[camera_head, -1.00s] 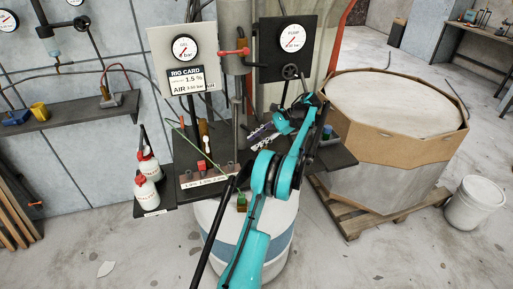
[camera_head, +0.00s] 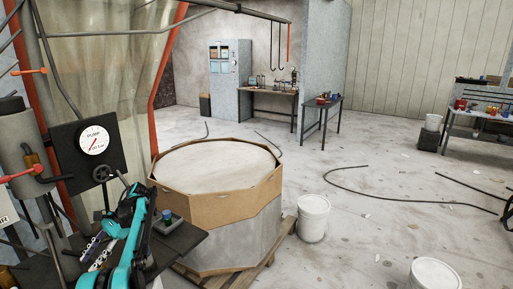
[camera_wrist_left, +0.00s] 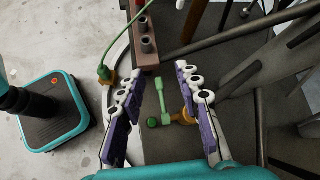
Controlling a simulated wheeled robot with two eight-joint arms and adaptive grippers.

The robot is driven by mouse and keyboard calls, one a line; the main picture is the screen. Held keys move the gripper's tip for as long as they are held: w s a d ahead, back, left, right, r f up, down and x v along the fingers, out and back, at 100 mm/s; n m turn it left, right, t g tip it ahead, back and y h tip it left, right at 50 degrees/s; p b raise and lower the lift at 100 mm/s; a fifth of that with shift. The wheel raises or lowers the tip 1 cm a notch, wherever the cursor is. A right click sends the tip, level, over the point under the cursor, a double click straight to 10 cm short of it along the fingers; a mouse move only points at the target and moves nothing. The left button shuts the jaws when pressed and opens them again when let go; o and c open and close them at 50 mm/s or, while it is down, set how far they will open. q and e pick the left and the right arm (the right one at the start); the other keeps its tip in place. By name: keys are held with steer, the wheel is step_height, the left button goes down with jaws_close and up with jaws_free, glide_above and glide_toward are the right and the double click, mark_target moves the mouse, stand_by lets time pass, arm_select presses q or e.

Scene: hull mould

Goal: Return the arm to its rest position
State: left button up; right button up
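My left arm (camera_head: 130,245), teal and dark, shows at the lower left of the head view, bent over the dark bench. Its gripper (camera_head: 96,250) has purple and white fingers and is beside the pump gauge panel (camera_head: 90,150). In the left wrist view the two fingers (camera_wrist_left: 160,82) stand apart with nothing gripped. My right gripper is in neither view.
A large octagonal tub (camera_head: 218,210) on a pallet stands right of the bench (camera_head: 190,240). White buckets (camera_head: 313,218) stand on the floor further right. Hoses (camera_head: 405,198) lie on open floor. A green line (camera_wrist_left: 112,48) and a block with sockets (camera_wrist_left: 146,44) are near the fingers.

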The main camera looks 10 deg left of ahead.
arm_select(q)
steer(key=s+d+r+t+h+b, duration=0.15)
steer(key=d+t, duration=0.35)
steer(key=d, duration=0.7)
steer(key=s+d+r+t+y+b, duration=0.15)
steer(key=d+t, duration=0.25)
steer(key=d, duration=0.8)
steer(key=s+d+f+n+t+h, duration=0.1)
steer(key=s+d+f+t+h, duration=0.2)
steer(key=s+d, duration=0.3)
steer(key=s+d+f+n+t+h, duration=0.2)
steer(key=s+d+f, duration=0.4)
steer(key=d, duration=0.7)
steer(key=shift+s+d+f+n+t+h+b, duration=0.15)
steer(key=shift+s+d+n+t+h+b, duration=0.2)
steer(key=shift+t, duration=0.25)
steer(key=shift+a, duration=0.2)
